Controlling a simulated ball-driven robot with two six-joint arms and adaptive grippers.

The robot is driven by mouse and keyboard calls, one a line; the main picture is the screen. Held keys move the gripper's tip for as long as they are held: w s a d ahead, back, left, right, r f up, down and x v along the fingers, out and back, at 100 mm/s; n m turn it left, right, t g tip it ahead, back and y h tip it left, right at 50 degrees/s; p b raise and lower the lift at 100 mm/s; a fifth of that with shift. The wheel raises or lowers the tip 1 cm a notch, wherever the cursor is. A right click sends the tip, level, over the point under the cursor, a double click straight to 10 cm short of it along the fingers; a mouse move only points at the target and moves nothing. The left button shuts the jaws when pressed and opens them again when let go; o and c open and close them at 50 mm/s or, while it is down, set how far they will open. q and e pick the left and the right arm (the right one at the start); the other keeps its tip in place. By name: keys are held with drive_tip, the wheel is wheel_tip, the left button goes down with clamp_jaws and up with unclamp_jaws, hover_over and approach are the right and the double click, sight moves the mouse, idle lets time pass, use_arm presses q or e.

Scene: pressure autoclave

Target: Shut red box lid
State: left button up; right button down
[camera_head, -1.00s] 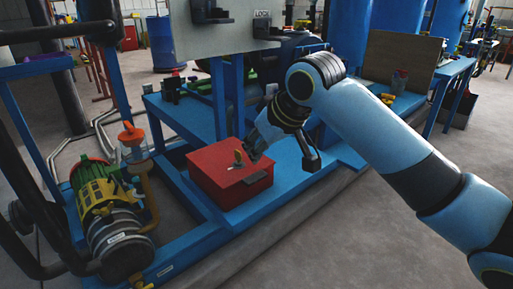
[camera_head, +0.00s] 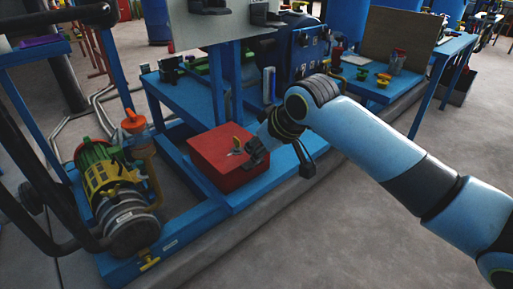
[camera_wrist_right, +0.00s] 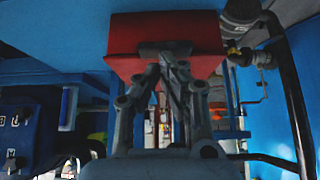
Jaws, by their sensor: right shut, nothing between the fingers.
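The red box (camera_head: 215,160) sits on the blue platform, and its lid looks flat and down. A small brass-coloured piece (camera_head: 236,144) shows on top of it. My right gripper (camera_head: 254,157) is shut and empty at the box's right front edge, by the dark latch plate. My left gripper is not in view.
A green and yellow motor pump (camera_head: 115,195) stands at the left of the box. A blue frame post and grey panel (camera_head: 215,28) rise behind it. A blue bench with small jars (camera_head: 383,80) is at the back right. The grey floor in front is clear.

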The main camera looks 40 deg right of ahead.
wheel_tip(320, 180, up, 4)
drive_tip(key=p, duration=0.3)
drive_tip(key=shift+w, duration=0.1)
drive_tip(key=s+f+p+v, duration=0.1)
drive_tip(key=p+v, duration=0.2)
drive_tip(key=v, duration=0.6)
drive_tip(key=shift+s, duration=0.5)
drive_tip(key=s+d+f+m+g, duration=0.1)
drive_tip(key=s+f+g, duration=0.1)
drive_tip(key=s+f, duration=0.5)
drive_tip(key=s+f+m+g, duration=0.1)
drive_tip(key=s+f, duration=0.1)
drive_tip(key=f, duration=0.9)
drive_tip(key=s+d+f+m+g, duration=0.1)
drive_tip(key=s+f+g, duration=0.1)
drive_tip(key=s+f, duration=0.5)
drive_tip(key=s+a+f+n, duration=0.1)
drive_tip(key=s+f, duration=0.8)
drive_tip(key=s, duration=0.3)
drive_tip(key=s+a+f+n+g+h, duration=0.1)
drive_tip(key=s+a+f, duration=0.1)
drive_tip(key=s+f, duration=0.7)
drive_tip(key=s, duration=0.3)
drive_tip(key=shift+s+a+f+n, duration=0.25)
drive_tip(key=shift+s+f+n, duration=0.05)
drive_tip(key=shift+s, duration=0.05)
